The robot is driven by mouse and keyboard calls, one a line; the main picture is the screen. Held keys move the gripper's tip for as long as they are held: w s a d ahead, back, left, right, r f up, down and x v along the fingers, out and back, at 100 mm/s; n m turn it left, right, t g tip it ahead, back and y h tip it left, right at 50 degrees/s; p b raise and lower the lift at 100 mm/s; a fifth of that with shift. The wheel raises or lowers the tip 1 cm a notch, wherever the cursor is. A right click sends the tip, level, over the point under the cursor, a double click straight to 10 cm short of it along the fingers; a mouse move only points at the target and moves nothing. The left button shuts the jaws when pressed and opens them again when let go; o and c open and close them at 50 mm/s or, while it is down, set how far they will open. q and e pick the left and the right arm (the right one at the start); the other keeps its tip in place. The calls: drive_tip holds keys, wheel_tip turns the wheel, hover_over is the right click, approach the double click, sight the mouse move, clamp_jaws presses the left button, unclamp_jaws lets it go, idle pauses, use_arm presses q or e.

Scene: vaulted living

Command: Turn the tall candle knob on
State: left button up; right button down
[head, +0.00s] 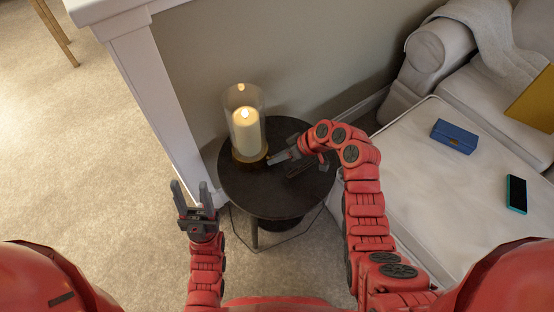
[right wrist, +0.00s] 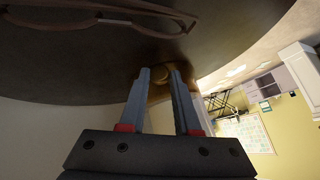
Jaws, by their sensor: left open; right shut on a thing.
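The tall candle (head: 246,134) stands upright in a clear glass cylinder on a brass-coloured base (head: 250,157), on a round dark side table (head: 236,188). Its top glows brightly. My right gripper (head: 271,160) reaches in from the right, low beside the base. In the right wrist view its two fingers are shut on a small brass knob (right wrist: 162,74) on the base, which is mostly hidden by the fingers. My left gripper (head: 190,190) is open and empty, to the left of the table and apart from it.
Dark-framed glasses (right wrist: 110,18) lie on the table near my right gripper. A white post and half wall (head: 150,85) stand behind and left of the table. The sofa (head: 400,165) at the right holds a blue box (head: 454,136) and a phone (head: 516,194).

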drive_tip(key=shift+w+d+f+m+g+y+b, duration=0.1)
drive_tip(key=shift+w+m+g+y+b, duration=0.2)
drive_tip(key=shift+g+b, duration=0.35)
drive_tip(key=shift+w+d+m+g+y+b, duration=0.1)
drive_tip(key=shift+m+g+y+b, duration=0.35)
drive_tip(key=shift+g, duration=0.3)
drive_tip(key=shift+s, duration=0.1)
drive_tip(key=c, duration=0.6)
unclamp_jaws()
